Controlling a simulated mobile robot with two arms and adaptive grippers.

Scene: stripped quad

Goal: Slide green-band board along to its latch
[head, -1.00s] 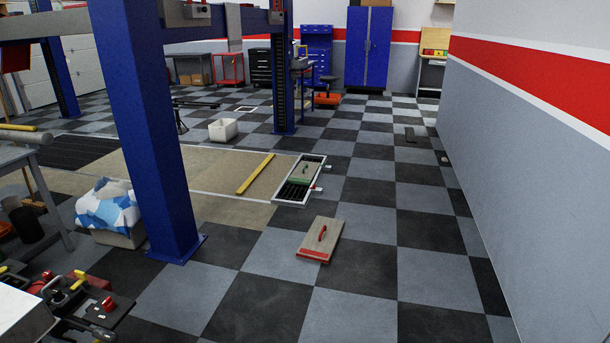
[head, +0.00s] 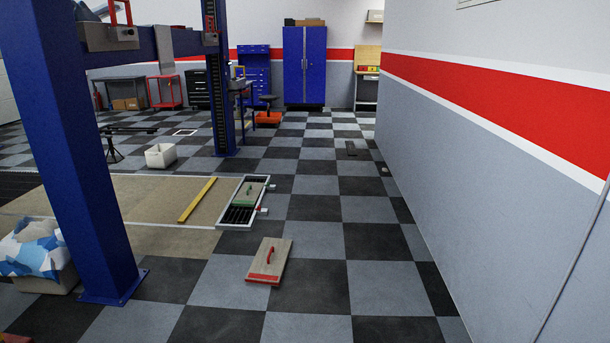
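The green-band board (head: 249,195) lies in a white-framed floor opening (head: 222,222) ahead and left of centre. It has a wooden top, a green handle and a green band. Dark slots show in the frame on the near side of the board. Small pale fittings (head: 268,185) stick out on the frame's right side; I cannot tell which is the latch. Neither of my grippers is in view.
A red-band board (head: 271,258) with a red handle lies on the checkered floor nearer me. A yellow bar (head: 197,200) lies left of the opening. A blue post (head: 75,150) and a box of rags (head: 38,255) stand left. A grey wall (head: 480,190) bounds the right.

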